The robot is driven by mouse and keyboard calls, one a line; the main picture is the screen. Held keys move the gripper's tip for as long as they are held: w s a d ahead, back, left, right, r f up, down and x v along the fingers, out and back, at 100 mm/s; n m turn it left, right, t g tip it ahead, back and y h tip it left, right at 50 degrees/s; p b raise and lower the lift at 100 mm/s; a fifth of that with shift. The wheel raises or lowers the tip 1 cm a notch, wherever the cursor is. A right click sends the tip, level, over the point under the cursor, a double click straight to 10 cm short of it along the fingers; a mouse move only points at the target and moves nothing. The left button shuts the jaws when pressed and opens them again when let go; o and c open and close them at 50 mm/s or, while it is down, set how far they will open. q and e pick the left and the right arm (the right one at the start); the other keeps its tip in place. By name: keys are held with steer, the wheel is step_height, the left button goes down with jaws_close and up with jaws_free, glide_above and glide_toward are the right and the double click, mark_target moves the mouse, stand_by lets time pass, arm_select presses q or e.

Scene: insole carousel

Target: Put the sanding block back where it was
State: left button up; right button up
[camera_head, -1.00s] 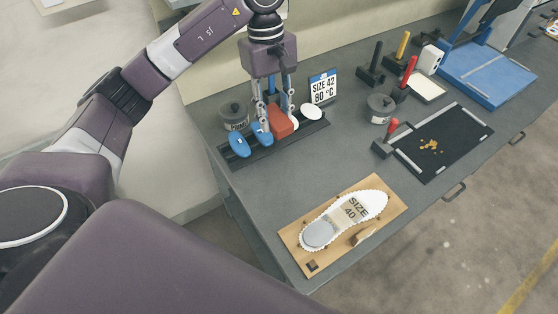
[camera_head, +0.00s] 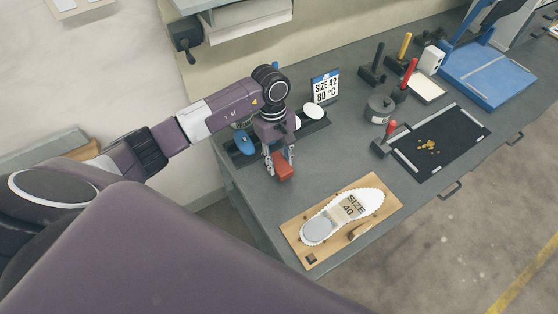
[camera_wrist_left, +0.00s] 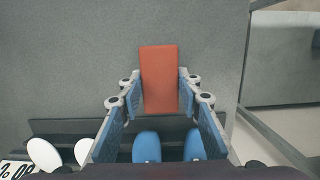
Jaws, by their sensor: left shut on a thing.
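The sanding block (camera_head: 283,171) is a red-orange block. It is between the fingers of my left gripper (camera_head: 279,160), which is shut on it, on the near side of the dark rack (camera_head: 318,127). In the left wrist view the block (camera_wrist_left: 160,65) lies lengthwise between the blue-padded fingers (camera_wrist_left: 160,85), its far end sticking out past the tips. I cannot tell whether the block touches the bench. My right gripper is not in view.
The rack holds blue pieces (camera_head: 244,143) and white pieces (camera_head: 312,111). A "SIZE 42 80 °C" sign (camera_head: 325,87) stands behind it. A wooden board (camera_head: 295,222) with a white insole (camera_head: 372,200) lies nearer the front. Bare grey bench (camera_head: 335,160) lies between.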

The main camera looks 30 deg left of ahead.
arm_select(q)
steer(key=shift+f, duration=0.7)
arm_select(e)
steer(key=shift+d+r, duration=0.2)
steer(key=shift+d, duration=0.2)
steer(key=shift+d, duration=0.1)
arm_select(q)
steer(key=shift+f, duration=0.15)
steer(key=o, duration=1)
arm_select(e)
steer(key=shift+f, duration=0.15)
